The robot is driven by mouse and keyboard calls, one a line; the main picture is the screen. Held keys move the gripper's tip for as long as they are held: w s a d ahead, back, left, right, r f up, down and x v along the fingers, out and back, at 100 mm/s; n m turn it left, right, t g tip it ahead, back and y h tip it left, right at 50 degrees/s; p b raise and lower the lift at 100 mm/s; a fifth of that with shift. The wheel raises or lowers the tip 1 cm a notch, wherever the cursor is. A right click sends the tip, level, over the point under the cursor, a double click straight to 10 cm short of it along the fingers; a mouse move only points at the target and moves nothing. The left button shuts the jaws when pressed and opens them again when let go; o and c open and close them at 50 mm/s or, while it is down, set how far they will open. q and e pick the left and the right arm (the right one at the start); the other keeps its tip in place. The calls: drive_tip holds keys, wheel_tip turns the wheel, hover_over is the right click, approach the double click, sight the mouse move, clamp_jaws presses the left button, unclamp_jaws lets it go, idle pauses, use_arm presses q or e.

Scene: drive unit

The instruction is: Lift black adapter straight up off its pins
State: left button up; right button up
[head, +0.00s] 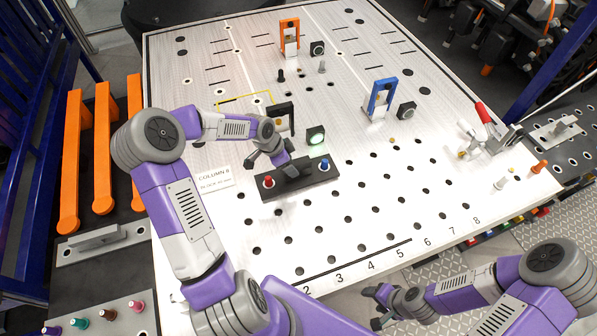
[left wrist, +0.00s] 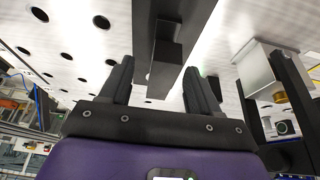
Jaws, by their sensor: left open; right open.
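The black adapter (head: 322,178), a long flat block with a raised middle grip, lies on the light board in the head view. A red-topped pin (head: 268,182) and a blue-topped pin (head: 324,166) stand at its ends. My left gripper (head: 276,158) is open just above its middle and hides part of it. In the left wrist view the adapter's raised grip (left wrist: 165,62) shows between the spread fingers of my left gripper (left wrist: 158,85), with gaps on both sides. My right gripper (head: 374,306) is open and empty near the board's front edge, away from the adapter.
Behind the adapter stand a black frame (head: 292,116) and a small block with a green light (head: 315,135). A blue frame (head: 380,98) and an orange frame (head: 290,38) stand farther back. A red-handled clamp (head: 484,114) is at the right. The perforated board in front is clear.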

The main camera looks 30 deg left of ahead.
sight(299, 168)
use_arm(q)
drive_tip(key=x, duration=0.4)
drive_tip(key=w+p+x, duration=0.1)
drive_tip(key=x, duration=0.1)
drive_tip(key=shift+w+d, duration=0.2)
drive_tip(key=shift+d, duration=0.1)
drive_tip(key=shift+r, duration=0.1)
clamp_jaws()
idle(0.9)
drive_tip(key=shift+w+r, duration=0.1)
